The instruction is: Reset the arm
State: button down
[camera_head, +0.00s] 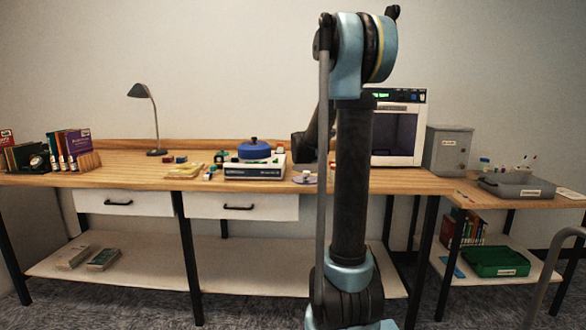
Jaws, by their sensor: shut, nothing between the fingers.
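My arm (352,180) stands upright right of the middle of the head view, with its blue and black joint (362,48) at the top. A dark part of my arm (303,145) shows just left of the upright link, in front of the workbench's back edge. I cannot make out any gripper fingers; the end of the arm seems hidden behind the upright link.
A wooden workbench (130,172) holds books (72,148), a lamp (140,92), a device (255,173) with a blue lidded pot (254,150), and a white machine (398,130). A side table (470,192) holds a grey bin (515,186). Small items lie between.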

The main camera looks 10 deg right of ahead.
jog(key=s+a+n+t+y, duration=0.2)
jog(key=s+a+n+y, duration=0.3)
jog(key=a+n+y, duration=0.3)
jog(key=s+a+n+t+y, duration=0.1)
jog(key=s+a+n+y, duration=0.45)
jog(key=a+n, duration=0.3)
jog(key=s+a+f+n+g+y, duration=0.1)
jog(key=s+a+f+n+g, duration=0.2)
jog(key=s+f, duration=0.3)
jog(key=s+a+f+n+g+y, duration=0.2)
jog(key=s+f+n, duration=0.1)
jog(key=s+f, duration=0.3)
jog(key=s+d+f+n+g+h, duration=0.1)
jog(key=s+d+f+g, duration=0.1)
jog(key=s+f, duration=0.4)
jog(key=s+d+f+n+g+h, duration=0.1)
jog(key=s+d+f+g+h, duration=0.1)
jog(key=s+f, duration=0.4)
jog(key=s+d+f+n+g+h, duration=0.1)
jog(key=s+d+f+g, duration=0.3)
jog(key=s, duration=1)
notch_tip(320, 180, down, 2)
jog(key=shift+s+f+g+h, duration=0.25)
jog(key=shift+g+h, duration=0.1)
jog(key=shift+g, duration=0.55)
jog(key=shift+w, duration=0.1)
jog(key=shift+w+f, duration=0.2)
jog(key=shift+w, duration=0.2)
